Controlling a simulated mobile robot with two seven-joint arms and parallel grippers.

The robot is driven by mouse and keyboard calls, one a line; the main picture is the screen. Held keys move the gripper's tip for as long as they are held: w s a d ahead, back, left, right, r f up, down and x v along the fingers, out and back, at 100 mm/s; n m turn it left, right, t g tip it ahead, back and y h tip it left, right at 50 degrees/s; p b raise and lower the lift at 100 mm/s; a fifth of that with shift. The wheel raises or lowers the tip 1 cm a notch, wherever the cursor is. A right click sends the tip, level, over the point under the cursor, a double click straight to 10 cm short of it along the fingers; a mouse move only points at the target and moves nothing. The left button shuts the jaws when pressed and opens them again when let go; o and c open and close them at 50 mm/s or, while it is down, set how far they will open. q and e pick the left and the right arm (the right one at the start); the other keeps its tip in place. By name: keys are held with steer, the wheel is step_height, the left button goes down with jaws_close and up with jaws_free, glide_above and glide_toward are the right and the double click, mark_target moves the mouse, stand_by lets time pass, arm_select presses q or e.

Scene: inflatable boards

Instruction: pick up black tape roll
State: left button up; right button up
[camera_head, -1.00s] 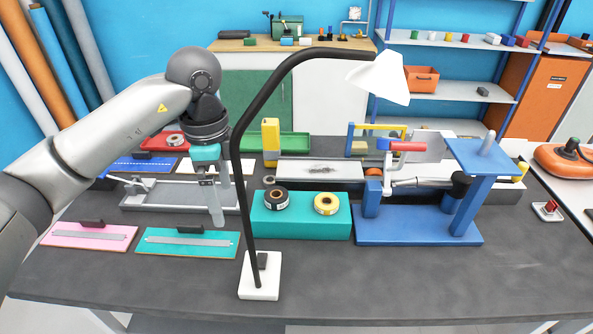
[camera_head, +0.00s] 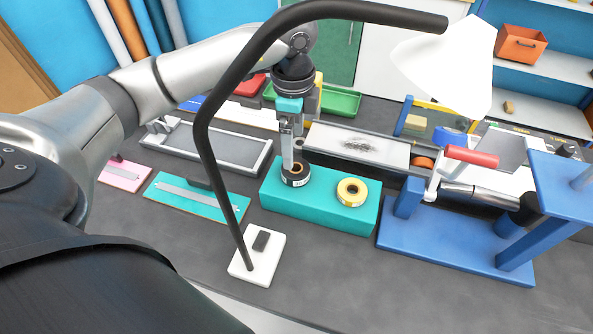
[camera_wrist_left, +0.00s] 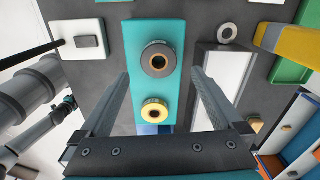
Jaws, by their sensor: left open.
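The black tape roll (camera_head: 296,174) lies flat on the left part of a teal block (camera_head: 322,201), beside a yellow tape roll (camera_head: 351,191). My left gripper (camera_head: 292,160) points down just above the black roll and partly covers it in the head view. In the left wrist view the black tape roll (camera_wrist_left: 159,60) lies ahead of the open fingers, roughly centred between their lines. The yellow roll (camera_wrist_left: 155,110) shows between the fingers in that view. The left gripper (camera_wrist_left: 160,85) is open and empty.
A black lamp arm with a white base (camera_head: 257,257) stands in front, its pole left of the block. A blue stand (camera_head: 455,245) is close on the right. A grey frame (camera_head: 215,148) and teal board (camera_head: 197,197) lie left.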

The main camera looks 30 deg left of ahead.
mark_target(295, 166)
arm_select(q)
steer(key=f, duration=0.7)
steer(key=shift+d+f+b, duration=0.2)
steer(key=shift+f+b, duration=0.15)
steer(key=shift+b, duration=0.05)
steer(key=c, duration=1.3)
